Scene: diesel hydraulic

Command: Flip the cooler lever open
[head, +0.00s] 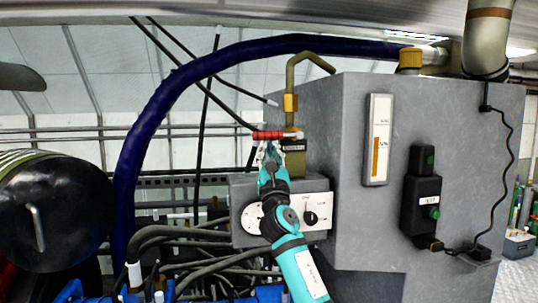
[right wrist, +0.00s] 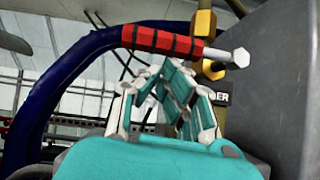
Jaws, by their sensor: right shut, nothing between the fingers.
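The cooler lever (head: 269,135) has a red grip with dark bands and a pale metal end. It lies roughly level beside a brass valve body (head: 293,158) at the left edge of the grey tank. In the right wrist view the lever (right wrist: 165,42) crosses above the fingers, with its bare end to the right. My right gripper (head: 270,153) is just below the lever, shut and empty. In the right wrist view its fingertips (right wrist: 172,72) sit under the red grip; whether they touch it I cannot tell. My left gripper is not in view.
The grey tank (head: 345,120) stands right of the lever, with a gauge (head: 379,140) and a black switch box (head: 421,198). A thick blue hose (head: 150,115) arches over on the left. A control box (head: 318,210) and several hoses lie below.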

